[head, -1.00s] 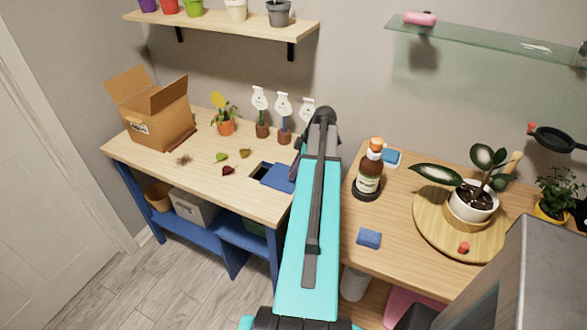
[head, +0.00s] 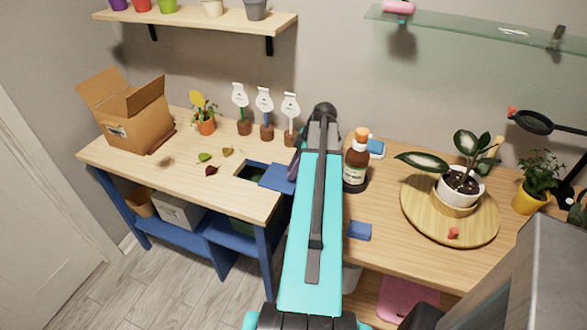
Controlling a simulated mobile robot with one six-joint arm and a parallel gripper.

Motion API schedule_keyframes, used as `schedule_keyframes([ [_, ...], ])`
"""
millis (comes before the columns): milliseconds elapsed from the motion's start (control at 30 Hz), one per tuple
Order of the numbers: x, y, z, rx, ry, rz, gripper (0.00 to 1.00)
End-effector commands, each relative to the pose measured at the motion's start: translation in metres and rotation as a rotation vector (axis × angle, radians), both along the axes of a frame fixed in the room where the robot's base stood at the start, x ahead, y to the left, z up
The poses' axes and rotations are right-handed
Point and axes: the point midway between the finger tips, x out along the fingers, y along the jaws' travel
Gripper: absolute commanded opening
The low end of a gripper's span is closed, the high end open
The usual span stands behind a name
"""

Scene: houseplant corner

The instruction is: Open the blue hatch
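The blue hatch (head: 276,177) is a flat panel at the right front of the left wooden bench. It lies beside a dark rectangular opening (head: 247,171) in the bench top, which shows uncovered at its left. The hatch's right end runs behind my turquoise arm. My gripper is hidden behind the arm, so its fingers and its contact with the hatch do not show. A small purple piece at the arm's left edge by the hatch is too hidden to identify.
On the left bench stand a cardboard box (head: 134,115), an orange pot plant (head: 205,121) and several tagged small pots, with loose leaves (head: 211,170) lying in front. A brown bottle (head: 356,164), blue sponge (head: 359,231) and round wooden tray (head: 420,222) are on the right table.

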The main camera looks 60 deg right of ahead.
Motion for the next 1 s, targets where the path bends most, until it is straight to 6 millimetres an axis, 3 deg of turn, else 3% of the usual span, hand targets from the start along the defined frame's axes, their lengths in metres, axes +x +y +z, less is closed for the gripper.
schedule_keyframes([
  [67, 0.002, 0.001, 0.001, -0.001, -0.001, 0.003, 0.4],
  [567, 0.001, 0.002, 0.004, 0.004, 0.002, 0.007, 0.4],
  [1000, -0.011, -0.007, 0.042, 0.002, 0.001, 0.007, 0.4],
])
